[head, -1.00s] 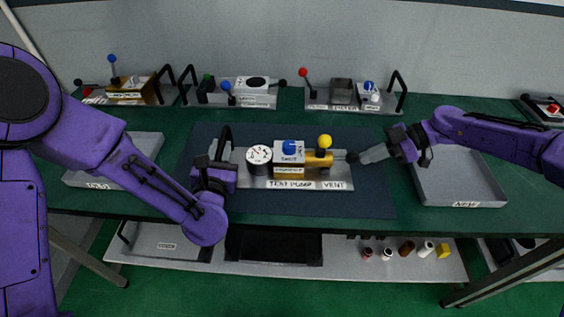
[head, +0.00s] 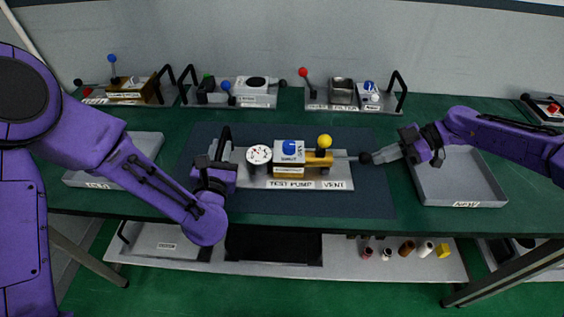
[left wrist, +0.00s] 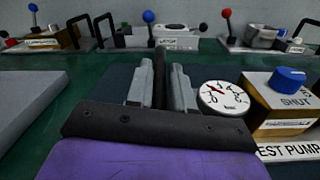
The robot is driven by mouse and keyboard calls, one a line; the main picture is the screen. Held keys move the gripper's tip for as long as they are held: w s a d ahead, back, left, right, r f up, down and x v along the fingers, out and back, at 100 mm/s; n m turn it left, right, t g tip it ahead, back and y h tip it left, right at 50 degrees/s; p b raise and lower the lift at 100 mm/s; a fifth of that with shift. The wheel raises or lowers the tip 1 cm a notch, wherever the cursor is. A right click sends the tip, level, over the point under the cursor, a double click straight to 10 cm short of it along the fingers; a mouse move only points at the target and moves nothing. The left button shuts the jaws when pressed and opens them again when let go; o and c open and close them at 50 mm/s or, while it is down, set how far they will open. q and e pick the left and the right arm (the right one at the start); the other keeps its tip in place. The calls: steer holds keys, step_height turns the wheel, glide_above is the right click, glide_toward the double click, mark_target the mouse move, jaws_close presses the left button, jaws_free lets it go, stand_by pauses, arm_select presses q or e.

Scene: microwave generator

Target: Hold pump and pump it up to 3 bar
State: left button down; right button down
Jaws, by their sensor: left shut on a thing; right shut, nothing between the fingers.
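The test pump (head: 345,183) stands on a dark mat with a round white gauge (head: 258,155), a blue knob (head: 289,147) marked SHUT, a yellow ball knob (head: 325,141) and a brass barrel. A thin rod (head: 345,158) with a black knob (head: 366,158) sticks out to the right. My left gripper (head: 214,164) is shut on the black handle (head: 225,140) at the pump's left end. The left wrist view also shows the gauge (left wrist: 222,97); its reading is too small to tell. My right gripper (head: 376,156) is shut and empty at the black knob; contact is unclear.
A grey tray (head: 483,203) marked NEW is under my right arm, and another tray (head: 85,180) lies at left. Several fixtures with ball levers stand at the back, including a filter unit (head: 342,106). A lower shelf (head: 340,258) holds small parts.

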mark_target(363, 156)
steer(key=shift+a, duration=0.55)
steer(key=shift+s+a, duration=0.1)
steer(key=shift+a, duration=0.75)
steer(key=shift+a, duration=0.7)
steer(key=shift+s, duration=0.1)
steer(key=shift+a, duration=0.75)
steer(key=shift+d, duration=3.05)
